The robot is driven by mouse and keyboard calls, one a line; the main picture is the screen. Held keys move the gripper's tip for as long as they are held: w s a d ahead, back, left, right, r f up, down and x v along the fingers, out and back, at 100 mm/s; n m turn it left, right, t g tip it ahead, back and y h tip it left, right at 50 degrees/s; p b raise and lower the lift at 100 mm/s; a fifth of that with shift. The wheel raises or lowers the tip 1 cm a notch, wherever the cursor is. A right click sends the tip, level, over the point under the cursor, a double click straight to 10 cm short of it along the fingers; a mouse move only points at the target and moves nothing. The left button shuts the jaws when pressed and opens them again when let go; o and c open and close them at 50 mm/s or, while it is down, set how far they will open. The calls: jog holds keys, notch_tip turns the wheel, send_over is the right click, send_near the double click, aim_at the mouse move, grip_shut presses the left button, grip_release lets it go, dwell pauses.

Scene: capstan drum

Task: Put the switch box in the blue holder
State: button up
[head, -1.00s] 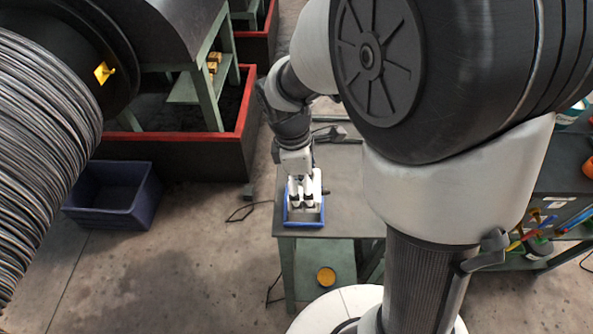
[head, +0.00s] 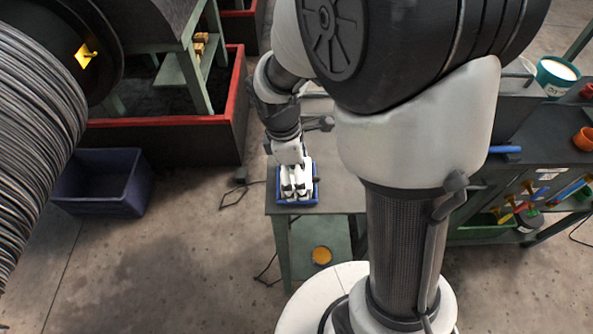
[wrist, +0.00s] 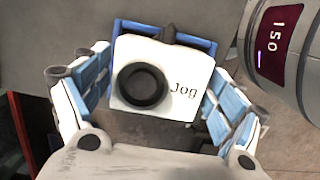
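The switch box (wrist: 178,62) is white with a black round button and the word "Jog", between my gripper's fingers in the wrist view. My gripper (wrist: 162,75) has blue-padded fingers close along both sides of the box and looks shut on it. The blue holder (wrist: 204,45) shows behind the box's far edge. In the head view the holder (head: 314,201) stands on the table near its front edge, with my gripper (head: 294,190) over it, pointing down. The box seems to be in or just over the holder; its underside is hidden, so I cannot tell if it rests.
The grey table (head: 342,197) is clear right of the holder. A grey cylinder (wrist: 283,50) with a dark red "150" band is close by on the right in the wrist view. A dark blue bin (head: 103,205) stands on the floor at left.

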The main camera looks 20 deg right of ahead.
jog(key=shift+o, duration=0.5)
notch_tip(320, 180, up, 12)
jog(key=a+p, duration=0.2)
jog(key=p, duration=0.2)
jog(key=s+d+r+m+t+y, duration=0.1)
jog(key=s+r+m+t, duration=0.1)
jog(key=s+r+m, duration=0.2)
jog(key=s+d+r+m+t, duration=0.1)
jog(key=s+r+m+t, duration=0.2)
jog(key=s+m, duration=0.7)
jog(key=shift+s+r+y, duration=0.4)
jog(key=shift+s+r, duration=0.15)
jog(key=shift+r, duration=0.4)
